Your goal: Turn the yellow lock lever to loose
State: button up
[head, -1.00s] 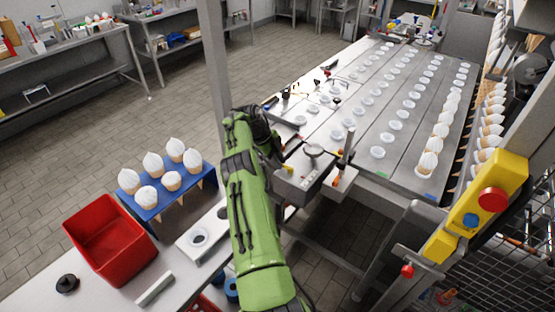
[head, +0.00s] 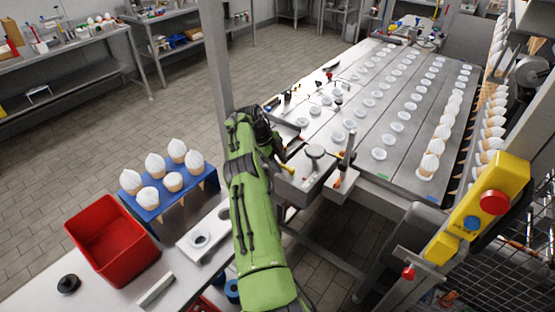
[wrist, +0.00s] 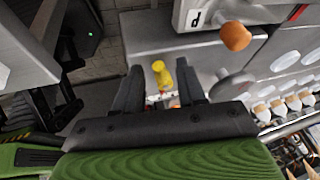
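The yellow lock lever (wrist: 160,72) shows in the wrist view between and just beyond my fingertips. In the head view the yellow lever (head: 287,168) sticks out at the left side of the grey metal box (head: 304,178) by the conveyor's near end. My gripper (wrist: 160,80) is open, one dark finger on each side of the lever's line, with a gap on both sides. I cannot tell whether the fingers are level with the lever. In the head view my green arm hides most of my gripper.
An orange knob (wrist: 235,37) and a round grey metal knob (wrist: 233,88) are close on the right in the wrist view. A red bin (head: 112,240) and a blue cone rack (head: 165,192) stand at the left. The conveyor (head: 395,150) carries rows of white cups.

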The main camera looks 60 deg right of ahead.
jog(key=p+v, duration=1.1)
jog(key=v, duration=0.1)
jog(key=shift+f, duration=0.1)
